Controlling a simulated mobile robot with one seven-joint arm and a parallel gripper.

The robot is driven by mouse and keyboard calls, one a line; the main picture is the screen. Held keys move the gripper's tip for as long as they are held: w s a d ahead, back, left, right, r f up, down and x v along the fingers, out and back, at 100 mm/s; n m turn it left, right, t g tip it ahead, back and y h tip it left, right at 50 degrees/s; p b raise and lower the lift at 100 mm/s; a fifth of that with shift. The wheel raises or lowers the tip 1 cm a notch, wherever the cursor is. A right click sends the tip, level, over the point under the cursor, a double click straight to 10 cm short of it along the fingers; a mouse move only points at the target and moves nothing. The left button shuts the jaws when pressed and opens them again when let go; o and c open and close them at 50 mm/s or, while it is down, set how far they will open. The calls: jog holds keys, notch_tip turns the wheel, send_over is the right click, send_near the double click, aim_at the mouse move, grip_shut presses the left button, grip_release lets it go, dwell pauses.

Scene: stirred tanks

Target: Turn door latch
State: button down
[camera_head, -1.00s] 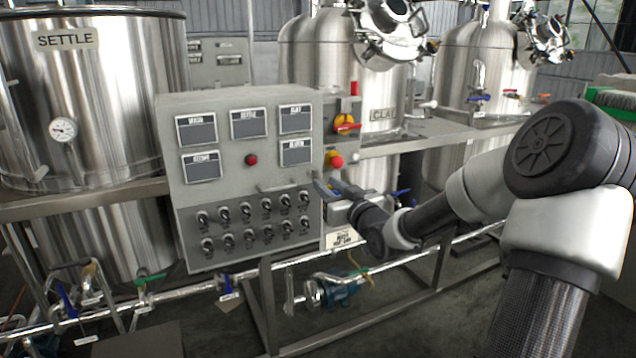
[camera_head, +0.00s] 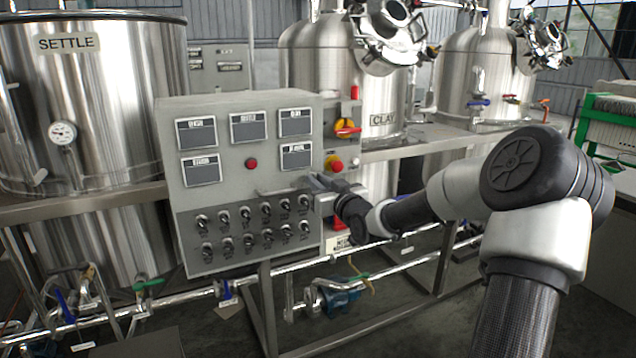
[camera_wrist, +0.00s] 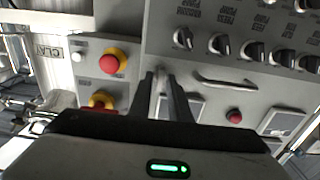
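The grey control cabinet (camera_head: 215,130) has a door front with screens and several black knobs. A thin curved metal handle (camera_wrist: 225,82) is on its face in the wrist view; it also shows as a short bar in the head view (camera_head: 270,192). My gripper (camera_wrist: 163,78) is at the cabinet's edge beside the handle. Its two dark fingers are apart, with a small grey part visible between them. I cannot tell whether that part is the latch or whether the fingers touch it.
A red button on yellow (camera_wrist: 113,62) and a red-yellow rotary switch (camera_head: 346,128) sit on a side box close to my gripper. A red button (camera_wrist: 234,116) is on the cabinet face. Steel tanks (camera_head: 85,90) and pipes (camera_head: 300,262) surround the cabinet.

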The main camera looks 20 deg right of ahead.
jog(key=shift+m, duration=0.3)
jog(key=shift+d+f+m+p, duration=0.1)
jog(key=shift+m+p, duration=2.15)
jog(key=shift+m, duration=2.05)
jog(key=shift+d+f+m+p, duration=0.1)
jog(key=shift+m+p, duration=2.1)
jog(key=shift+m, duration=2.1)
jog(key=c, duration=1.9)
grip_release()
jog(key=shift+o, duration=0.2)
jog(key=shift+s, duration=0.1)
